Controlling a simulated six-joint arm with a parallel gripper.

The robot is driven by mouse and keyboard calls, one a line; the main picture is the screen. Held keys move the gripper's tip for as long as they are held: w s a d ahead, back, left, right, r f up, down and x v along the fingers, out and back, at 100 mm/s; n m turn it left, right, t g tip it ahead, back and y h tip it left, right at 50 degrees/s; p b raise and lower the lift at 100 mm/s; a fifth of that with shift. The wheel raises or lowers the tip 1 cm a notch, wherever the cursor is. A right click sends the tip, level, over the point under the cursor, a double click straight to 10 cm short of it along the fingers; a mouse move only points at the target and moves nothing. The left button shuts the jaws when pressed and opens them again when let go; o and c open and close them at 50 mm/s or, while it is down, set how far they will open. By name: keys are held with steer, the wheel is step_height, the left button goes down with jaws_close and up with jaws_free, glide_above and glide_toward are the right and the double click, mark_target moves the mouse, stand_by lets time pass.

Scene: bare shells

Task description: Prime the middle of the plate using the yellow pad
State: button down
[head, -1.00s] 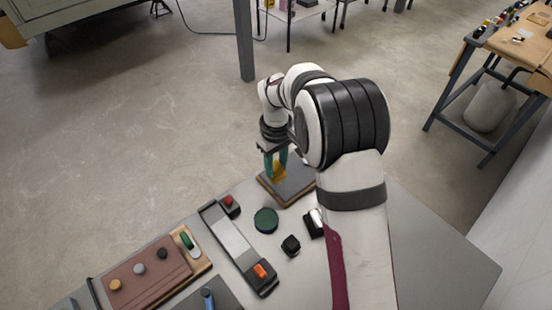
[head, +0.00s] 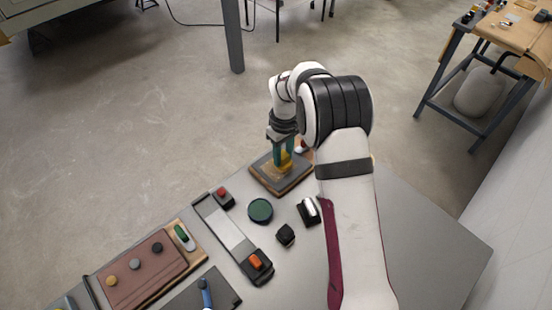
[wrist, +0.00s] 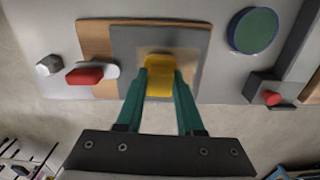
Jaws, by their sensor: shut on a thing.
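My gripper (wrist: 160,88) is shut on the yellow pad (wrist: 159,66), with its green fingers on either side of it. In the head view the pad (head: 285,164) and my gripper (head: 284,152) are at the grey plate (head: 266,171) near the table's far edge. The pad looks low against the plate, but I cannot tell whether it touches.
A round green-topped tin (head: 260,210) stands near the plate. A long tray (head: 232,237) and a brown board with knobs (head: 143,272) are at left. The table's right side is clear.

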steer(key=shift+w+d, duration=1.1)
steer(key=shift+s+a, duration=2.7)
steer(key=shift+a, duration=0.6)
steer(key=shift+w+d, duration=3)
steer(key=shift+s+a, duration=2.95)
step_height(320, 180, up, 8)
